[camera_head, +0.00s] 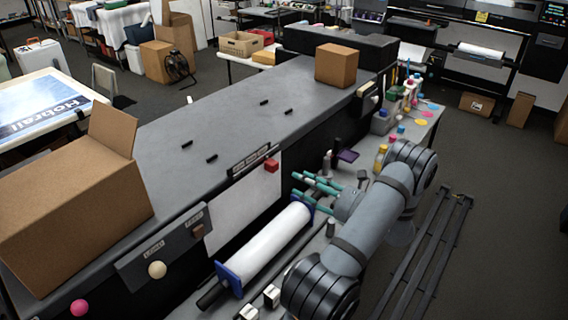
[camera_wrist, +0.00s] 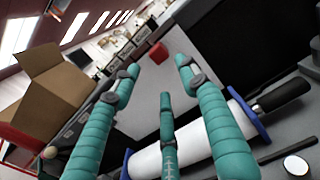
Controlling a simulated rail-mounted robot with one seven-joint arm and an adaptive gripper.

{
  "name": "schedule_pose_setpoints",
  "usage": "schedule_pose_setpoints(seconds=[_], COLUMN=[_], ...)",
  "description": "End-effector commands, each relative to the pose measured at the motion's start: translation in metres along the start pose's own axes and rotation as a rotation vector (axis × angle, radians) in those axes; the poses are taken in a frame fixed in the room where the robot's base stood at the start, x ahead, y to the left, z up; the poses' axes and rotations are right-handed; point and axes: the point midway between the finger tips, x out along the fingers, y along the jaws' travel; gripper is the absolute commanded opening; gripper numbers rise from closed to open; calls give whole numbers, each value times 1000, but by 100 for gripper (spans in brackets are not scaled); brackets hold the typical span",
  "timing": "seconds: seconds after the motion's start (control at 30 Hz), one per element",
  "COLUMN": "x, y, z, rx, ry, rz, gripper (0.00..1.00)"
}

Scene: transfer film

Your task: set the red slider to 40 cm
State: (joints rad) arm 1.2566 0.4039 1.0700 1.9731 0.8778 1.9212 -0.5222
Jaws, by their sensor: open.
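The red slider (camera_head: 271,165) is a small red block on the front of the long grey machine, at the right end of a dark label strip (camera_head: 250,160). Its scale marks are too small to read. In the wrist view the red slider (camera_wrist: 158,52) lies beyond the fingertips, near the top middle. My gripper (camera_head: 302,183) has teal fingers, spread apart and empty, pointing left at the machine front. It is to the right of the slider and a little lower in the head view, apart from it. The wrist view shows the three open fingers of my gripper (camera_wrist: 157,76).
A white film roll (camera_head: 270,243) with blue end flanges lies below the slider. A control panel (camera_head: 165,246) with a cream knob is at left. Cardboard boxes (camera_head: 75,215) stand on the machine top. Bottles and coloured discs (camera_head: 405,115) crowd the bench at right.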

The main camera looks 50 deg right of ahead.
Motion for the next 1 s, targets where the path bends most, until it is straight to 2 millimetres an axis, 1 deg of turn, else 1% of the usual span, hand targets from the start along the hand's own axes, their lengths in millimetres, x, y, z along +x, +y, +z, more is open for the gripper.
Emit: schedule_pose_setpoints(seconds=[0.03, 0.17, 0.4, 0.5, 0.6, 0.77, 1.0], x=[4, 20, 65, 81, 93, 102, 103], y=[0, 1, 1, 1, 0, 0, 0], z=[3, 2, 3, 2, 1, -1, -2], rx=[1, 0, -1, 0, 0, 0, 0], ry=[0, 0, 0, 0, 0, 0, 0], rz=[1, 4, 4, 2, 1, 0, 0], gripper=[44, 44, 44, 44, 44, 44, 44])
